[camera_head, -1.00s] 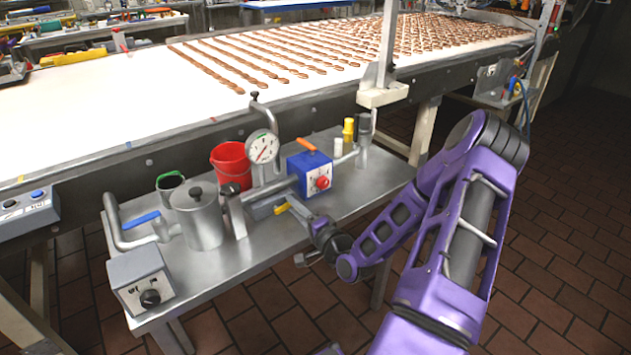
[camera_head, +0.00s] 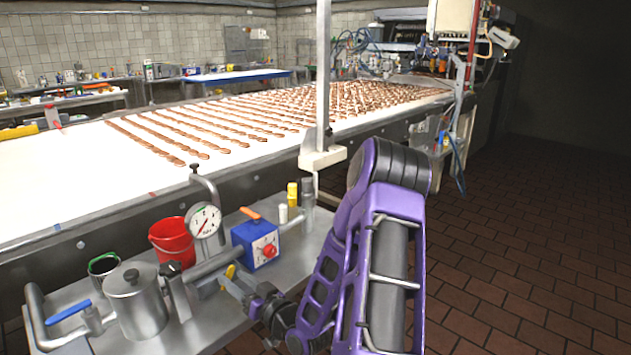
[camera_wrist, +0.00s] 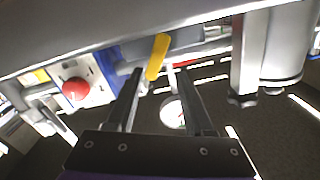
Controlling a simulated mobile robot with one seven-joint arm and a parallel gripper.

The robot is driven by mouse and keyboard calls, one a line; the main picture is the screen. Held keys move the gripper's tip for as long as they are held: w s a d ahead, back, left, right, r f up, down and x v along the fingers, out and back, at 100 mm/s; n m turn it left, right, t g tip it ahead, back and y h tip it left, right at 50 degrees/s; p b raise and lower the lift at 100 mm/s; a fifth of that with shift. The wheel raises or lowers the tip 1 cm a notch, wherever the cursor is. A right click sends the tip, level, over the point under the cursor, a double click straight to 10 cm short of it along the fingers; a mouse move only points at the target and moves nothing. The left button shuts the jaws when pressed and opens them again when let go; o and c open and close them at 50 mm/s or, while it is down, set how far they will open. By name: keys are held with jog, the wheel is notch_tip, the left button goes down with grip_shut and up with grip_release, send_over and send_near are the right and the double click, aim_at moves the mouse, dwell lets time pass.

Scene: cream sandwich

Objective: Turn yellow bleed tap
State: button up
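The yellow bleed tap (camera_head: 230,271) is a small yellow lever on the steel pipework, beside the pressure gauge (camera_head: 204,222) and the blue box with a red knob (camera_head: 256,244). In the wrist view the yellow tap (camera_wrist: 157,57) shows between the two fingertips of my gripper (camera_wrist: 158,72), nearer the left finger. The fingers are apart and nothing is clamped. Whether a finger touches the lever cannot be told. In the head view my gripper (camera_head: 238,284) is at the tap, partly hidden by its own wrist.
The conveyor (camera_head: 70,180) runs beyond. Brick floor is clear at right.

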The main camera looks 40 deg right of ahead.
jog(key=s+d+p, duration=0.2)
jog(key=s+p, duration=0.3)
jog(key=s, duration=1)
jog(key=w+d+n+g+h, duration=0.3)
jog(key=w+d+n+g, duration=0.4)
jog(key=d, duration=0.5)
jog(key=w+d+r+m+h, duration=0.1)
jog(key=w+d+r+h, duration=0.1)
jog(key=r, duration=0.7)
jog(key=w+d+r+m+g+h, duration=0.1)
jog(key=w+d+r+h, duration=0.2)
jog(key=d+r, duration=0.3)
notch_tip(320, 180, up, 4)
jog(key=shift+w+d+r+m, duration=0.15)
jog(key=shift+w+d+m, duration=0.25)
jog(key=shift+w, duration=0.25)
